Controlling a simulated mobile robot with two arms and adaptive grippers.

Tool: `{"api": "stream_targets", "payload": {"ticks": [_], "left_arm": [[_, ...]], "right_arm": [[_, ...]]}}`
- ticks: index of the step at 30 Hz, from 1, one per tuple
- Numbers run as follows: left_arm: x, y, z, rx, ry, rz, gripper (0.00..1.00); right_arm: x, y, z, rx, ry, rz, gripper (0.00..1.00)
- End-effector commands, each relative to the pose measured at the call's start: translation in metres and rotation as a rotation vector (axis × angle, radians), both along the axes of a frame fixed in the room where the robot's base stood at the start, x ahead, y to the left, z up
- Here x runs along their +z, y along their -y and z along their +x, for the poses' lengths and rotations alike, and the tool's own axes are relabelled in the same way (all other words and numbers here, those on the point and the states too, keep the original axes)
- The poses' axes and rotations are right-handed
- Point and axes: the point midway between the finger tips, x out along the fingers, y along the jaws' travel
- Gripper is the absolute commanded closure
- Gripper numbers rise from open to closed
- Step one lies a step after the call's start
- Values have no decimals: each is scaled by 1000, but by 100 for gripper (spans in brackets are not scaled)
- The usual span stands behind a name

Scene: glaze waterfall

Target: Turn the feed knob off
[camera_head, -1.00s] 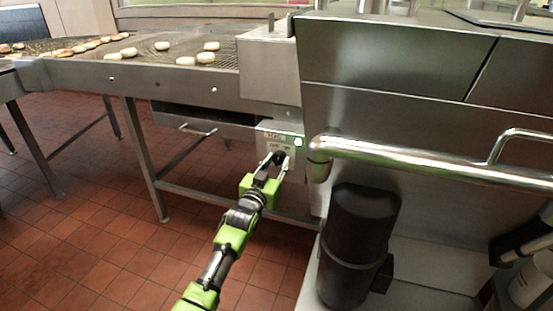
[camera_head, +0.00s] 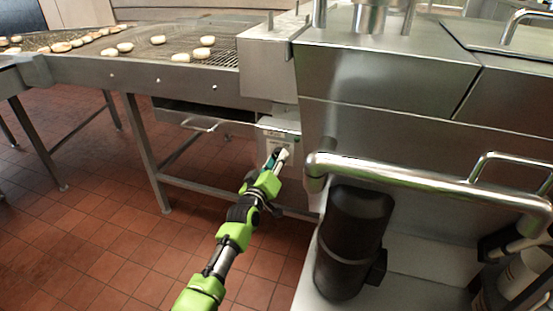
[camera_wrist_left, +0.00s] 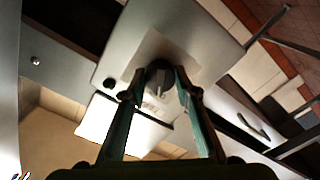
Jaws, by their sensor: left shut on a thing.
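The feed knob (camera_wrist_left: 158,74) is a dark round knob with a pale pointer mark, on the face of a small metal control box (camera_head: 266,137) under the conveyor end. In the wrist view the two fingers of my left gripper (camera_wrist_left: 160,88) stand one on each side of the knob, closed on it. In the head view my left gripper (camera_head: 280,158) reaches the box from below and hides most of the knob. A small round dark lamp or button (camera_wrist_left: 110,83) sits beside the knob in the wrist view. My right gripper is not in view.
The conveyor (camera_head: 130,72) carries several pale dough rounds at the upper left. A steel machine with a thick rail (camera_head: 400,178) stands close right of the box. A black cylinder (camera_head: 352,240) stands below it. Red tile floor is open at the left.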

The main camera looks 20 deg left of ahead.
Motion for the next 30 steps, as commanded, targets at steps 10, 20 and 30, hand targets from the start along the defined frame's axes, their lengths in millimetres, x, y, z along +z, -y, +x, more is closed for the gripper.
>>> {"api": "stream_targets", "payload": {"ticks": [10, 20, 30], "left_arm": [[-1, 0, 0, 0, -3, -50, 93], [-1, 0, 0, 0, -3, -51, 64], [0, 0, 0, -1, -2, -48, 55]], "right_arm": [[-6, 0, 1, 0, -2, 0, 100], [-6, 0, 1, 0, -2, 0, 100], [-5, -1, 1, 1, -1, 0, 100]]}}
